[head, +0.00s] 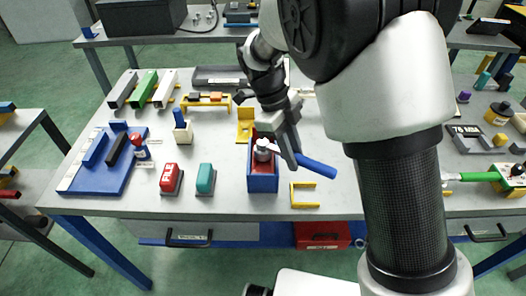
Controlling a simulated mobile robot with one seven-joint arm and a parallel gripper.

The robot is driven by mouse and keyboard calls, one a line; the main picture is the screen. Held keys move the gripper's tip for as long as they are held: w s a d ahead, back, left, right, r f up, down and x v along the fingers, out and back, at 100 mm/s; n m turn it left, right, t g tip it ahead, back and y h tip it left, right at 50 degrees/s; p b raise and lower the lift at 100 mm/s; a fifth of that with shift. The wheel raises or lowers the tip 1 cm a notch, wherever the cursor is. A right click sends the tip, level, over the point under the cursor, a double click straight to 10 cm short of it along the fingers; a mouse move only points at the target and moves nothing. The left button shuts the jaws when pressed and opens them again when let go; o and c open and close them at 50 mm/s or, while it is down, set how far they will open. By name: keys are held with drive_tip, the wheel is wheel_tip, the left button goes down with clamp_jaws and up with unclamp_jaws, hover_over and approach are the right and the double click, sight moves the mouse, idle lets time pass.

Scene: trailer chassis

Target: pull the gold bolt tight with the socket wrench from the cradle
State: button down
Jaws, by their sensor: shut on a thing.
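My gripper (288,148) is shut on the socket wrench, near where its blue handle (317,166) begins. The handle points to the right and slightly toward me. A grey, round socket head (262,150) is left of my fingers, over the top of an open blue box-like block (262,184) with a red inside. I cannot tell whether the socket is seated on anything. The gold bolt is not visible; the socket and block may hide it. An empty yellow bracket (304,205), perhaps the cradle, lies right of the block.
A red block (170,178) and a teal block (205,179) stand left of the blue block. A blue fixture (105,160) is farther left. A yellow angle piece (245,125) stands behind. The grey tabletop (225,150) has free room around these.

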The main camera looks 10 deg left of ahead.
drive_tip(key=shift+s+a+m+g, duration=0.25)
drive_tip(key=shift+s+m, duration=0.4)
drive_tip(key=shift+m, duration=0.35)
drive_tip(key=shift+s+a+m+g+y+p, duration=0.35)
drive_tip(key=shift+s+m+p, duration=0.25)
drive_tip(key=shift+m, duration=0.3)
drive_tip(key=shift+w+d+r+n, duration=0.1)
drive_tip(key=shift+w+d+n, duration=0.05)
drive_tip(key=shift+n, duration=0.15)
drive_tip(key=shift+r, duration=0.1)
wheel_tip(320, 180, up, 6)
drive_tip(key=p, duration=0.5)
idle(0.4)
